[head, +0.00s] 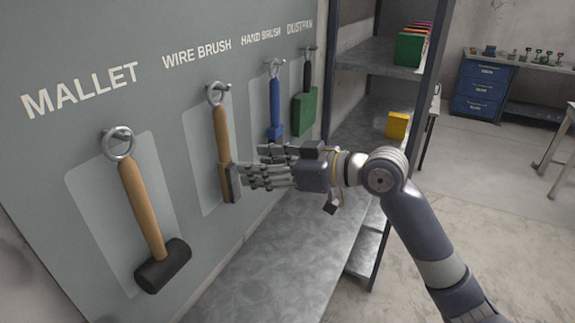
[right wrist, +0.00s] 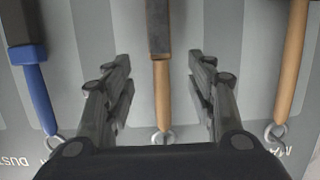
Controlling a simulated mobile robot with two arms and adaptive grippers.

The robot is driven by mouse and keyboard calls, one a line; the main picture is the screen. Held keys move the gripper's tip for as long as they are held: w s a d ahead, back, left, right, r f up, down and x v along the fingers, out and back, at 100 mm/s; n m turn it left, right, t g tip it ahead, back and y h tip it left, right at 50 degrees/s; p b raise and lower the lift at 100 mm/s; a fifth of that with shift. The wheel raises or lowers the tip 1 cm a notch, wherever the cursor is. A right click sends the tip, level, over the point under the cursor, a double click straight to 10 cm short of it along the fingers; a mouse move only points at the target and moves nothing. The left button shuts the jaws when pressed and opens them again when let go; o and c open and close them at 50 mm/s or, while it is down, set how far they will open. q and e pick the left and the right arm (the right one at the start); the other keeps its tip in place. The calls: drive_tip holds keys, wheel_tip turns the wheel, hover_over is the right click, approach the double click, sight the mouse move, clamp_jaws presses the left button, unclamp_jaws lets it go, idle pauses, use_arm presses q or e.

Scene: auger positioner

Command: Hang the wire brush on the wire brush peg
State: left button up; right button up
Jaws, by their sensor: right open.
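The wire brush (head: 222,145) has a wooden handle, a dark head at its lower end and a metal ring on top. It hangs upright under the WIRE BRUSH label, its ring around the wire brush peg (head: 211,87). My right gripper (head: 247,175) is open beside the brush's lower end. In the right wrist view the brush (right wrist: 162,95) lies between the spread fingers of the right gripper (right wrist: 160,68), with a gap on both sides. Its ring shows partly above my palm. My left gripper is not in view.
The mallet (head: 143,210) hangs to the left, the blue hand brush (head: 276,100) and the green dustpan (head: 305,110) to the right. A metal shelf surface (head: 290,260) runs below the board. A yellow box (head: 397,125) stands on the shelving behind.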

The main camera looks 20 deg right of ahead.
drive_tip(key=v, duration=0.8)
drive_tip(key=shift+s+d, duration=0.15)
drive_tip(key=shift+s, duration=0.1)
wheel_tip(320, 180, down, 15)
drive_tip(key=s+a+m+g+h, duration=0.2)
drive_tip(key=h, duration=0.1)
drive_tip(key=s+f+g+h, duration=0.1)
drive_tip(key=s+f, duration=0.2)
drive_tip(key=f, duration=0.2)
drive_tip(key=s+a+f+m+g+h, duration=0.1)
drive_tip(key=s+f, duration=0.3)
drive_tip(key=f, duration=0.2)
drive_tip(key=s+f+m+g+h, duration=0.1)
drive_tip(key=s+f, duration=0.3)
drive_tip(key=f, duration=0.2)
drive_tip(key=shift+a+f+g+h, duration=0.1)
drive_tip(key=shift+a+g+h, duration=0.15)
drive_tip(key=shift+g+h, duration=0.15)
drive_tip(key=s+f+m+g+h, duration=0.25)
drive_tip(key=s+f, duration=0.35)
drive_tip(key=s, duration=0.5)
wheel_tip(320, 180, down, 28)
drive_tip(key=s+g+b, duration=0.2)
drive_tip(key=s+d+f+n, duration=0.1)
drive_tip(key=s+d+f, duration=0.2)
drive_tip(key=s+f, duration=1.3)
drive_tip(key=shift+f+g+b, duration=0.35)
drive_tip(key=shift+f+b, duration=0.05)
drive_tip(key=shift+b, duration=0.05)
